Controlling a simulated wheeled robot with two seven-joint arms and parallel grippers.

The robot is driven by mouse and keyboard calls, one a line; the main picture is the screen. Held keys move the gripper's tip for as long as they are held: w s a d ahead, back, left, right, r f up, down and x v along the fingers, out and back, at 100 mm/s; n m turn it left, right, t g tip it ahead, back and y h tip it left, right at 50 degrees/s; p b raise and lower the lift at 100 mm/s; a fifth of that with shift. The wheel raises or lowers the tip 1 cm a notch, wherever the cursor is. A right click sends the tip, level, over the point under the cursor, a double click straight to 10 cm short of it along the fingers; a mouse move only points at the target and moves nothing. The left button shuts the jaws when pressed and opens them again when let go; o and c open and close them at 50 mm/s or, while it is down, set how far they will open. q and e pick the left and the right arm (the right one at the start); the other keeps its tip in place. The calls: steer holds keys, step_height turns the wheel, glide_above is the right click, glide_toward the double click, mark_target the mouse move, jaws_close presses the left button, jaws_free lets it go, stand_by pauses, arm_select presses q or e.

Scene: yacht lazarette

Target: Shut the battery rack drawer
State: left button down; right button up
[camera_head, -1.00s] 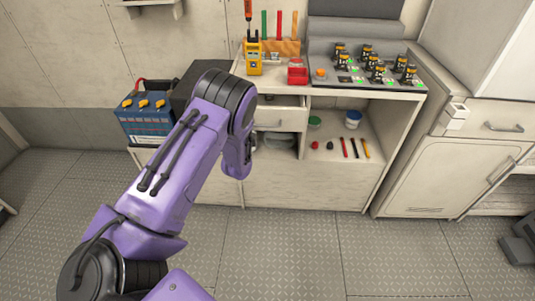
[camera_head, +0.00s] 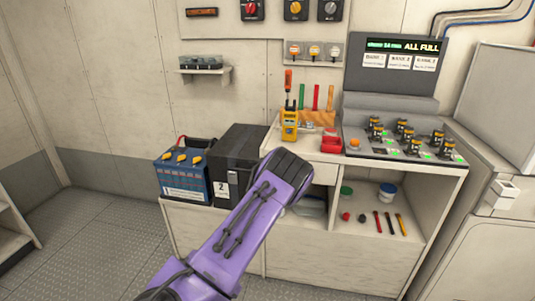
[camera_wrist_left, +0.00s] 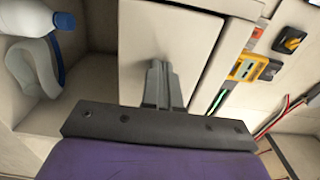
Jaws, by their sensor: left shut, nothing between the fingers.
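The pale battery rack drawer (camera_head: 325,173) is under the left part of the counter in the head view, mostly hidden behind my purple left arm. In the left wrist view a plain pale panel (camera_wrist_left: 190,40), which looks like the drawer front, fills the upper middle. My left gripper (camera_wrist_left: 160,70) is shut and empty, its fingers pointing at this panel. I cannot tell whether they touch it, or how far out the drawer stands. The left gripper is hidden in the head view. My right gripper is out of view.
A yellow meter (camera_head: 289,125) and a red box (camera_head: 331,143) stand on the counter (camera_head: 375,158). A blue battery (camera_head: 183,175) and a black battery box (camera_head: 236,160) stand left of my arm. The open shelf at right holds small tools. Floor (camera_head: 100,220) at left is clear.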

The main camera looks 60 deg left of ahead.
arm_select(q)
steer(key=shift+w+r, duration=0.15)
steer(key=shift+r, duration=0.35)
steer(key=p+v, duration=0.1)
steer(key=v, duration=1.3)
steer(key=shift+s+f, duration=0.2)
steer(key=shift+f, duration=0.2)
